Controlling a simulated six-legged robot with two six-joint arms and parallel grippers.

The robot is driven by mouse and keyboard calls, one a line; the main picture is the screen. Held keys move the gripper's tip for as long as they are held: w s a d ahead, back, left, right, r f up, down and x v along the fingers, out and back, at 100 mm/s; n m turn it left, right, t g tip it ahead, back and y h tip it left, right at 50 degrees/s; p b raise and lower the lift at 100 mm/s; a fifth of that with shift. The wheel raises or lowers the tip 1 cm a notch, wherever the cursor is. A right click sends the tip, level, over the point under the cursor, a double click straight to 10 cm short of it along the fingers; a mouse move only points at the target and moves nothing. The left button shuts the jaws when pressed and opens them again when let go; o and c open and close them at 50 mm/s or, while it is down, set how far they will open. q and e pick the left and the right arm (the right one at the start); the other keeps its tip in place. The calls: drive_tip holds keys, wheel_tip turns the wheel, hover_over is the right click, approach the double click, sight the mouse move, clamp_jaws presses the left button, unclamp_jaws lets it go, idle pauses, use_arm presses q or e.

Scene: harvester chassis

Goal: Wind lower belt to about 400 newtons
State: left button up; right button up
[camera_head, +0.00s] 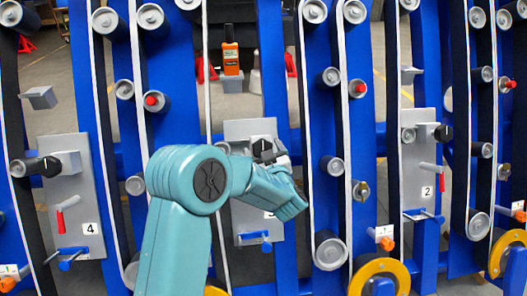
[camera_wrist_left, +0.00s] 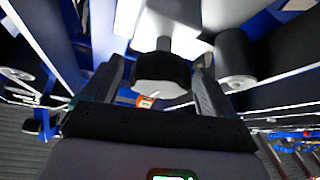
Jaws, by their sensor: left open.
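In the left wrist view the open fingers (camera_wrist_left: 160,85) stand on either side of the black knob (camera_wrist_left: 160,70), which sits on a grey shaft from a pale panel. Whether they touch it I cannot tell. White belts (camera_head: 207,80) run over grey rollers on blue frames; which is the lower belt is unclear. My arm hides part of the middle plate and its number. My right gripper is not in view.
Plate 4 (camera_head: 85,190) on the left and plate 2 (camera_head: 410,160) on the right carry similar black knobs and red handles. Yellow wheels (camera_head: 380,275) are low on the right. Blue posts closely flank my gripper.

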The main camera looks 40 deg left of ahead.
use_arm(q)
drive_tip(key=c, duration=1)
drive_tip(key=shift+o, duration=0.2)
drive_tip(key=shift+m, duration=0.3)
drive_tip(key=m+t+h, duration=0.1)
drive_tip(key=m, duration=0.2)
drive_tip(key=m+t+h+p, duration=0.1)
drive_tip(key=m+t, duration=0.1)
drive_tip(key=m, duration=0.1)
drive_tip(key=shift+s+a, duration=0.1)
drive_tip(key=shift+s, duration=0.05)
drive_tip(key=m+t+h, duration=0.1)
drive_tip(key=m+h, duration=0.1)
drive_tip(key=m, duration=0.1)
drive_tip(key=m+t+h+p, duration=0.1)
drive_tip(key=m+h, duration=0.1)
drive_tip(key=m, duration=0.2)
drive_tip(key=shift+m, duration=0.5)
drive_tip(key=o, duration=1)
drive_tip(key=shift+c, duration=0.2)
